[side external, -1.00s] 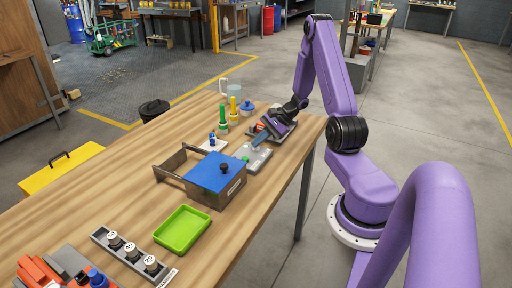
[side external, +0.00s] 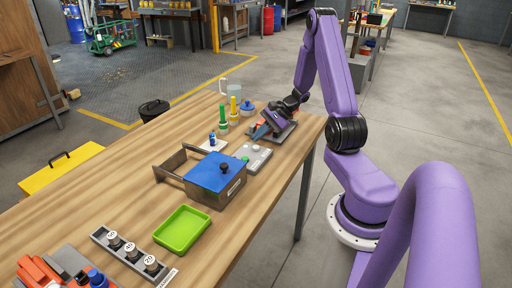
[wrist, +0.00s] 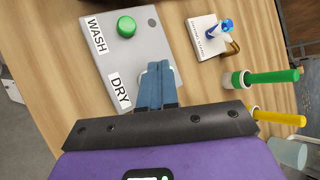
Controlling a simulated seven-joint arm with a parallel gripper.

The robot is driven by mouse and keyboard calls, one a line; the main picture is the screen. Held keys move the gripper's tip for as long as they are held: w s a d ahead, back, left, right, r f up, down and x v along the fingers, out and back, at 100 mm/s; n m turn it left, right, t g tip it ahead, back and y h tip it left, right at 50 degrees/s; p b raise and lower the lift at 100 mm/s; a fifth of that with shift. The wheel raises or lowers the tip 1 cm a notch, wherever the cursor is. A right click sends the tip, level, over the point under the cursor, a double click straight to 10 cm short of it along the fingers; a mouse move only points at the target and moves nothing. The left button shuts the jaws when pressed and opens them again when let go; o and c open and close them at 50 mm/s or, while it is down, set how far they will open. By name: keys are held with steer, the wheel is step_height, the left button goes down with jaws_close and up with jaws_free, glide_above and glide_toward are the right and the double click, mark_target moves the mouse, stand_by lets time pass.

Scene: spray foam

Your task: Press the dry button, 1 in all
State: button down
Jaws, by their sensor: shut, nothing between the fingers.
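The grey button box (side external: 250,155) lies on the bench; in the wrist view (wrist: 140,50) it has a green button (wrist: 126,27) beside the WASH label. The dry button (wrist: 150,68) is pale, beside the DRY label (wrist: 120,92), and partly hidden behind my fingers. In the side view the dry button (side external: 254,147) shows whole, with the green one (side external: 245,158) nearer the camera. My gripper (side external: 256,136) is shut and empty, its blue fingertips (wrist: 156,66) just beyond and above the dry button, seemingly apart from it.
A blue-lidded metal box (side external: 217,172) stands close by, with a green tray (side external: 182,229) nearer the camera. A green-handled tool (wrist: 270,77), a yellow-handled one (wrist: 283,118) and a small white stand (wrist: 205,45) are near the button box. Bare wood lies left of the box.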

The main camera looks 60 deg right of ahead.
mark_target(258, 147)
steer(key=shift+r, duration=2.25)
steer(key=shift+a, duration=0.2)
steer(key=s+a+r+n+g, duration=0.2)
steer(key=a+n, duration=0.2)
steer(key=a, duration=0.3)
steer(key=s+a+r+n+g, duration=0.1)
steer(key=a+n+g, duration=0.25)
steer(key=a, duration=0.35)
steer(key=s+a+r+n+g, duration=0.2)
steer(key=a+n, duration=0.3)
steer(key=a, duration=0.2)
steer(key=s+a+r+n+h, duration=0.2)
steer(key=s+a+n+h, duration=0.1)
steer(key=s+n, duration=0.6)
steer(key=s+a+r+n+h, duration=0.2)
steer(key=s+a+n, duration=0.3)
steer(key=s+n, duration=0.4)
steer(key=shift+a+n+t+h, duration=0.35)
steer(key=shift+t+h, duration=0.05)
steer(key=shift+t, duration=0.05)
